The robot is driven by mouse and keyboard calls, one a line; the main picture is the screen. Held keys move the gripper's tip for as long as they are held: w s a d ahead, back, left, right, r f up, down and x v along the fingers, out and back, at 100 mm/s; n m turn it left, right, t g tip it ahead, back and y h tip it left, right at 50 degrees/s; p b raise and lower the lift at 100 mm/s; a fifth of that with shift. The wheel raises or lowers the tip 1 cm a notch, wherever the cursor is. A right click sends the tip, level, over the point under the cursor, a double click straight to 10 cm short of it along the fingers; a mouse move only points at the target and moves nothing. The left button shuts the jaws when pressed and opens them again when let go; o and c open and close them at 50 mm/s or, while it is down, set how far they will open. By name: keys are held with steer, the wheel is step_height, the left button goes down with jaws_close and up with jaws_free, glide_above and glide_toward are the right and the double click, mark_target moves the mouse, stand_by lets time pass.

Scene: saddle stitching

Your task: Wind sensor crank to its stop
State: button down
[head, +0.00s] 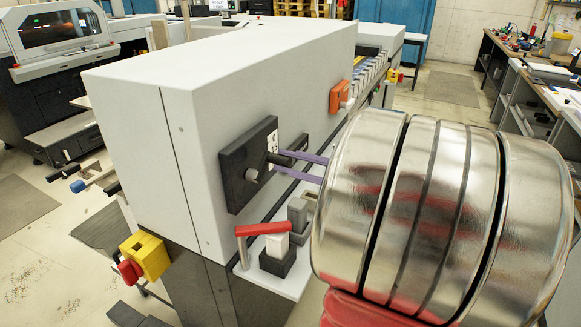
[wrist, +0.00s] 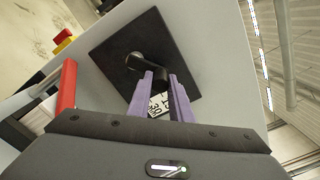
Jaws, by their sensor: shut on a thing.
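The sensor crank (head: 274,158) is a dark arm on a square black plate (head: 236,182) on the side of the grey machine housing. Its round hub (head: 252,174) stands out from the plate. My gripper (head: 280,160) has two purple fingers, shut on the outer end of the crank. In the wrist view, the crank (wrist: 143,64) reaches from its hub to my gripper (wrist: 160,76). A white label with numbers (wrist: 159,106) shows on the plate, partly hidden behind the fingers. The gripped end itself is largely hidden.
An orange box (head: 340,96) is on the housing to the right. A yellow box with a red button (head: 145,258) is at the lower left. My metal arm link covers the right.

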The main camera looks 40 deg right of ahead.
mark_target(282, 164)
steer(key=n, duration=0.1)
steer(key=a+n, duration=0.1)
steer(key=n, duration=0.1)
steer(key=r+n, duration=0.1)
steer(key=shift+s+a+r+n, duration=0.1)
steer(key=shift+s+a+n, duration=0.2)
steer(key=n, duration=0.1)
steer(key=a+n, duration=0.1)
steer(key=n, duration=0.2)
steer(key=shift+s+a+r+n, duration=0.3)
steer(key=shift+a, duration=0.1)
steer(key=shift+s+a+f+n, duration=0.15)
steer(key=shift+a+n, duration=0.3)
steer(key=shift+n, duration=0.75)
steer(key=shift+s+a+f+n, duration=0.15)
steer(key=shift+a+n, duration=0.35)
steer(key=shift+n, duration=0.7)
steer(key=shift+s+a+f+n, duration=0.1)
steer(key=shift+s+a+n, duration=0.25)
steer(key=shift+n, duration=0.85)
steer(key=shift+w+a, duration=0.1)
steer(key=c, duration=1.6)
jaws_free()
steer(key=shift+r, duration=0.15)
